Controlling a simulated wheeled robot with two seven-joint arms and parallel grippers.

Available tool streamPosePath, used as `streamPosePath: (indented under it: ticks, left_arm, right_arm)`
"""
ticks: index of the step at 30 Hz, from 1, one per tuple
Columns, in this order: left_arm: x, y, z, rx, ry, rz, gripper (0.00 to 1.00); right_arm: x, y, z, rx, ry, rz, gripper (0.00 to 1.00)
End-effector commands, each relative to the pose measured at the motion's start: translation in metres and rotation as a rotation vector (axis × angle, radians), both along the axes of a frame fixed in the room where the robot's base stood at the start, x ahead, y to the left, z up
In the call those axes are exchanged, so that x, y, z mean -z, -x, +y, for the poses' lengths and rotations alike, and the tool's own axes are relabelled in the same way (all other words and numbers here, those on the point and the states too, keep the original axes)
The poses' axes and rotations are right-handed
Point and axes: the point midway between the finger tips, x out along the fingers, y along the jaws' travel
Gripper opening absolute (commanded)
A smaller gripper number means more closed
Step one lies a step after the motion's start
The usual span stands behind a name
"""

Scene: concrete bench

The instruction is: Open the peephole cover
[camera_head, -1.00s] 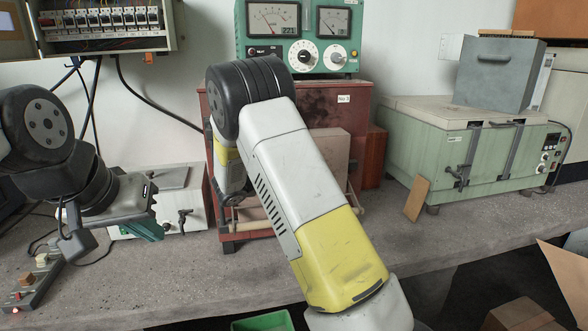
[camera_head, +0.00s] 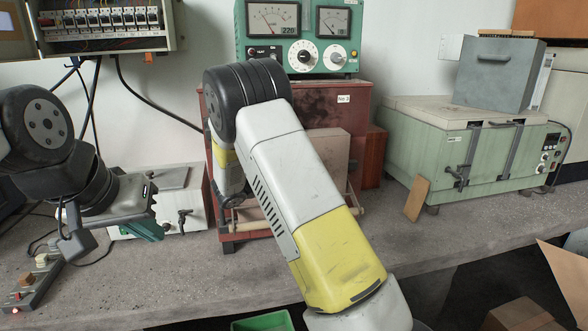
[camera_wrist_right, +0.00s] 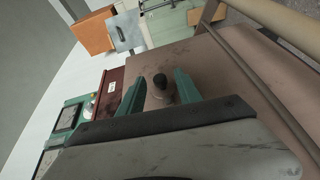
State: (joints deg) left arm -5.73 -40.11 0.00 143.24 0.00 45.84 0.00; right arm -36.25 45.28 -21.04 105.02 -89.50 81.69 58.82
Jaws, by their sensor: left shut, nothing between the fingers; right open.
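A dark knob (camera_wrist_right: 160,82) stands out from the brown front panel (camera_wrist_right: 215,80) of the red furnace in my right wrist view; I take it for the peephole cover's knob. My open right gripper (camera_wrist_right: 158,92) has one green finger on each side of it, with visible gaps. Whether the cover has shifted is unclear. In the head view my right forearm hides the knob and most of the panel (camera_head: 328,150); the red furnace (camera_head: 370,95) stands behind the arm. My left gripper (camera_head: 152,232) is shut and empty, in front of a small white box.
The white box (camera_head: 174,178) stands left of the furnace. A green oven (camera_head: 410,150) with a grey box (camera_head: 495,75) on top is at right; a brown board (camera_head: 417,198) leans on it. A green meter unit (camera_head: 325,65) sits on the furnace.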

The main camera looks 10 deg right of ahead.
Motion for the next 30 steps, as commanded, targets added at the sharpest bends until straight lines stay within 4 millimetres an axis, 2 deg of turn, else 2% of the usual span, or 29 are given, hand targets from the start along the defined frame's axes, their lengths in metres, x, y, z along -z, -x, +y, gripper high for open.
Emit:
streamPosePath:
  ticks: [9,15,26,30]
  left_arm:
    - [0.0,0.0,0.0,0.0,0.0,0.0,0.0]
    - [0.0,0.0,0.0,0.0,0.0,0.0,0.0]
    - [0.0,0.0,0.0,0.0,0.0,0.0,0.0]
    - [0.0,0.0,0.0,0.0,0.0,0.0,0.0]
  right_arm:
    - [-0.001,0.02,0.045,-0.004,-0.001,0.0,0.41]
    - [-0.001,0.03,0.066,-0.001,0.0,0.0,0.41]
    - [-0.001,0.032,0.069,0.0,0.0,0.001,0.41]
    - [-0.003,0.042,0.054,0.039,-0.053,0.031,0.41]
